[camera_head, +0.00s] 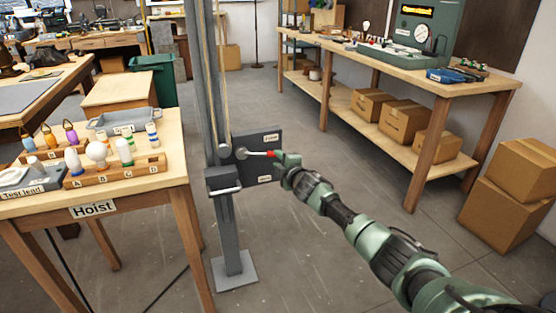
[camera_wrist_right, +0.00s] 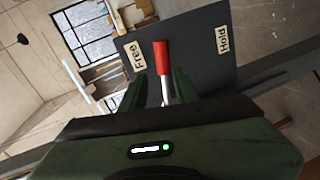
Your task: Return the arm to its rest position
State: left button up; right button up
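The hoist's grey post (camera_head: 203,100) stands in the middle of the head view. A dark panel (camera_head: 262,170) on it carries a lever (camera_head: 250,153) with a red-tipped handle. My right gripper (camera_head: 282,160) is at the handle's end. In the right wrist view the red handle (camera_wrist_right: 161,57) points up between the fingers of my right gripper (camera_wrist_right: 161,82). The fingers stand apart, with a narrow gap beside the handle. The panel (camera_wrist_right: 200,60) there shows the labels "Free" and "Hold". My left gripper is out of view.
A wooden table (camera_head: 110,190) at left, marked "Hoist", holds a rack of bulbs (camera_head: 115,170) and a grey tray (camera_head: 122,122). A long workbench (camera_head: 400,70) with cardboard boxes stands at right. More boxes (camera_head: 510,200) are stacked on the floor. The middle floor is clear.

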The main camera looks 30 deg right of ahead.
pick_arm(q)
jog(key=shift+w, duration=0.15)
pick_arm(e)
jog(key=shift+w+f, duration=0.1)
jog(key=shift+w, duration=0.05)
jog(key=shift+f, duration=0.1)
